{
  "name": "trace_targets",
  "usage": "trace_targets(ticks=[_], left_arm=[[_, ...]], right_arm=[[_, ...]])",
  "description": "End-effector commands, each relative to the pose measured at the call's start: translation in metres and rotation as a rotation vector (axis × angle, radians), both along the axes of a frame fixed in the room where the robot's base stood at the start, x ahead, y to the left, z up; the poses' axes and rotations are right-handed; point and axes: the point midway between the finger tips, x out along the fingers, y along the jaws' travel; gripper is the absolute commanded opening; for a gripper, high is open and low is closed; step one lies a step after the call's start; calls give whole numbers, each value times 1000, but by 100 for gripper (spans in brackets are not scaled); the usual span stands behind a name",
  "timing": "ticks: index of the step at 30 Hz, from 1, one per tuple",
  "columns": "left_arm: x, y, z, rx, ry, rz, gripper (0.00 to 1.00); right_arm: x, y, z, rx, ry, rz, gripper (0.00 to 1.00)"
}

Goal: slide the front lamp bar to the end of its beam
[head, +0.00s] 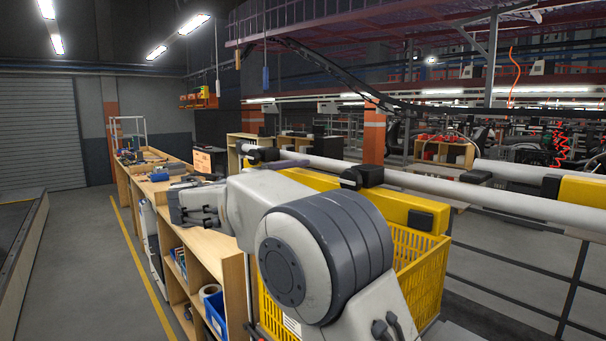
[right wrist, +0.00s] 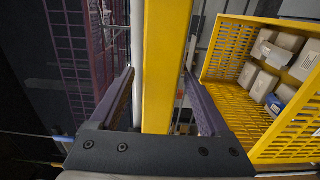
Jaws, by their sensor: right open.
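A long yellow bar (head: 398,206), which appears to be the front lamp bar, runs beside a pale round tube (head: 455,192), which appears to be its beam. A black clamp (head: 362,175) sits on the tube. In the right wrist view the yellow bar (right wrist: 165,65) passes between the purple fingers of my right gripper (right wrist: 160,74), with the pale tube (right wrist: 137,45) beside it. The fingers are open, with gaps on both sides. In the head view one purple finger (head: 290,164) shows; my arm hides the bar's near part. My left gripper is out of view.
A yellow crate (head: 428,277) stands below the bar; it holds several pale boxes (right wrist: 284,50) in the right wrist view. Wooden shelving (head: 228,255) stands at left. The floor aisle (head: 100,255) is clear.

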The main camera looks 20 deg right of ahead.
Motion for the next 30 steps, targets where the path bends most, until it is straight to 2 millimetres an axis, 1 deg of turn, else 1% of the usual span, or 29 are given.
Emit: trace_targets(ticks=[1, 5, 14, 15, 17, 18, 20, 21, 30], left_arm=[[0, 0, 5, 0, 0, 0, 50], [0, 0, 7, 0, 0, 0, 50], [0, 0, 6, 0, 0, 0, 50], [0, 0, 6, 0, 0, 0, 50], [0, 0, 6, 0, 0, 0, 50], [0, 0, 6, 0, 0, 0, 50], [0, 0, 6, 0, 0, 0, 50], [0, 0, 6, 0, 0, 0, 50], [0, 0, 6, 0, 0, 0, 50]], right_arm=[[2, -6, 2, -2, 2, -3, 80], [5, -14, 1, 0, 1, -1, 80], [6, -16, -1, 0, 0, 1, 80], [6, -16, -1, 0, 1, 1, 65], [6, -16, -1, 0, 1, 1, 42], [6, -16, -1, 0, 1, 1, 26], [6, -15, -1, 1, 1, 1, 4], [6, -15, -1, 1, 1, 1, 0], [6, -15, -1, 1, 1, 1, 0]])
